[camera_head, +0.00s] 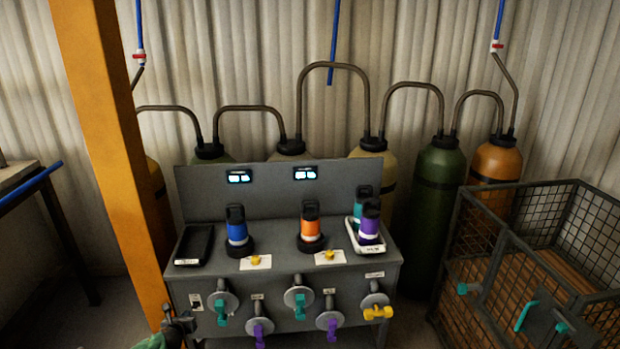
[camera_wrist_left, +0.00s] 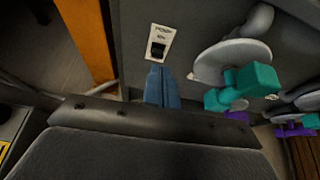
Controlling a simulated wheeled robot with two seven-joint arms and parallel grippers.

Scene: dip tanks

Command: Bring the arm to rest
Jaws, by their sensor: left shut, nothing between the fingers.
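My left gripper (camera_head: 178,322) is at the bottom left of the head view, low in front of the grey bench. In the left wrist view its fingers (camera_wrist_left: 163,85) are together, with nothing between them. Their tips are just below a white plate with a black rocker switch (camera_wrist_left: 158,48) on the bench front; I cannot tell if they touch the panel. The switch also shows in the head view (camera_head: 195,301). Most of my left arm is out of the head view. My right gripper is not in view.
An orange post (camera_head: 118,165) stands close by on the left. Valves with teal, purple and yellow handles line the bench front (camera_head: 278,322). Blue, orange (camera_head: 311,228) and purple canisters stand on top. A wire cage (camera_head: 500,225) is on the right, gas cylinders (camera_head: 432,190) behind.

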